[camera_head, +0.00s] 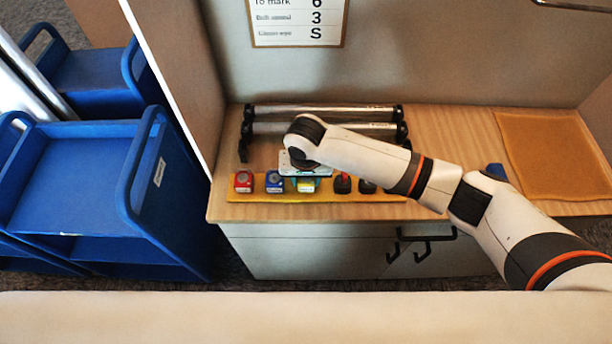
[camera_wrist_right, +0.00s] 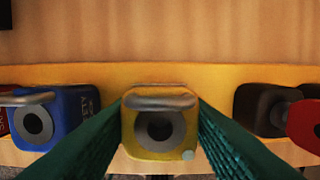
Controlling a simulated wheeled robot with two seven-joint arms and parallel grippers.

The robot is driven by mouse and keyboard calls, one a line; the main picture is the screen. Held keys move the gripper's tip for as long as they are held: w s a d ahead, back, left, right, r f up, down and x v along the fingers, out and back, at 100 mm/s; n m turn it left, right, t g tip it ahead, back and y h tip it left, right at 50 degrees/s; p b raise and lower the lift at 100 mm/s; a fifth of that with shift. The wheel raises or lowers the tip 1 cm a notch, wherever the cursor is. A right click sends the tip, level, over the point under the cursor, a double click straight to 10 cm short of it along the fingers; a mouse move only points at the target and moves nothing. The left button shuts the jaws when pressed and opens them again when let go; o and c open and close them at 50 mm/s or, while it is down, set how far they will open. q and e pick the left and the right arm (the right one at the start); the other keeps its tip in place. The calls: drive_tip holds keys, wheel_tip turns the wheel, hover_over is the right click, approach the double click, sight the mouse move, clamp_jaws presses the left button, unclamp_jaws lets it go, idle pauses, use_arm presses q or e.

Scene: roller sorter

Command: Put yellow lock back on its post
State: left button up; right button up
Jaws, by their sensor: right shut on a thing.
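The yellow lock (camera_head: 306,186) is at the middle of the yellow rack strip (camera_head: 325,197), near the table's front edge. My right gripper (camera_head: 302,178) is over it, pointing down. In the right wrist view, my green fingers are shut on the yellow lock (camera_wrist_right: 160,132), one on each side, with its grey shackle across its far end. The lock is over or against the strip; I cannot tell whether it touches. The post under it is hidden. My left gripper is not in view.
A red lock (camera_head: 243,182) and a blue lock (camera_head: 274,182) stand to the left on the strip. Dark pieces (camera_head: 342,184) stand to the right. A roller frame (camera_head: 325,111) lies behind. An orange mat (camera_head: 552,150) lies at right, and blue carts (camera_head: 85,165) stand left of the table.

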drive_tip(key=shift+f, duration=0.25)
idle(0.5)
drive_tip(key=o, duration=1.2)
drive_tip(key=shift+c, duration=0.2)
wheel_tip(320, 180, up, 12)
drive_tip(key=s+b, duration=0.1)
drive_tip(key=shift+s, duration=0.25)
